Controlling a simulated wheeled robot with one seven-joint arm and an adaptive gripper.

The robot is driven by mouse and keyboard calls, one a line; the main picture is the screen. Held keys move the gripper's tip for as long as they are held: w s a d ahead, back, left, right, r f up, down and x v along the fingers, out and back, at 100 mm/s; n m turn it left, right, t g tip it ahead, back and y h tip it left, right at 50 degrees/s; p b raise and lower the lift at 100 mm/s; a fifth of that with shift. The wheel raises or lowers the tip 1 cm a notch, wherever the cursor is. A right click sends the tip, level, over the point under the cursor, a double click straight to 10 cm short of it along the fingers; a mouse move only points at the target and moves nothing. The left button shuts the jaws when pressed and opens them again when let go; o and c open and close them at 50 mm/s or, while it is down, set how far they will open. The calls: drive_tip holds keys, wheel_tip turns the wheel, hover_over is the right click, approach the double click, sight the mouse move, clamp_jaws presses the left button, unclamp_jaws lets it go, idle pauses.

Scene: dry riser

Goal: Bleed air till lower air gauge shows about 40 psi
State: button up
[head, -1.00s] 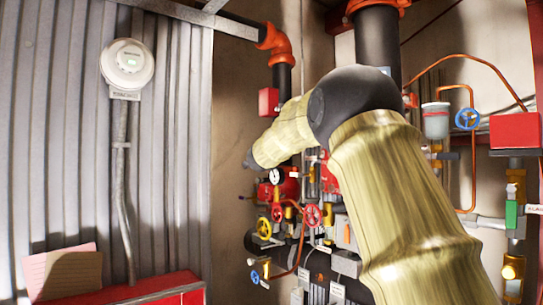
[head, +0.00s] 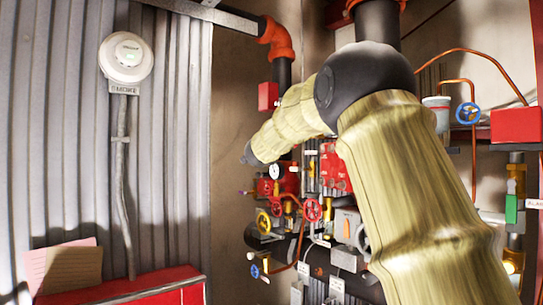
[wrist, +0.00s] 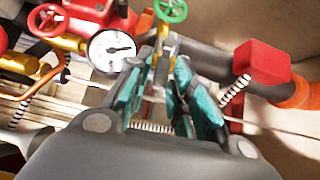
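A white-faced gauge (wrist: 112,50) with a dark needle is to the left of my gripper in the wrist view; its markings are too small to read. A gauge (head: 274,172) also shows on the red pipework in the head view. My gripper (wrist: 168,80) has its teal fingers apart. A brass fitting (wrist: 165,47) with a small green handwheel (wrist: 172,9) lies beyond and partly between the fingertips; I cannot tell whether they touch it. In the head view my arm crosses in front of the piping, and my fingers do not show clearly.
Red handwheels (wrist: 46,20) and copper piping crowd the left of the wrist view. A red box (wrist: 263,62) and a dark pipe are at the right.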

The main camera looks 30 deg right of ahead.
drive_tip(key=v, duration=0.9)
drive_tip(key=shift+s+a, duration=0.25)
drive_tip(key=shift+s, duration=0.05)
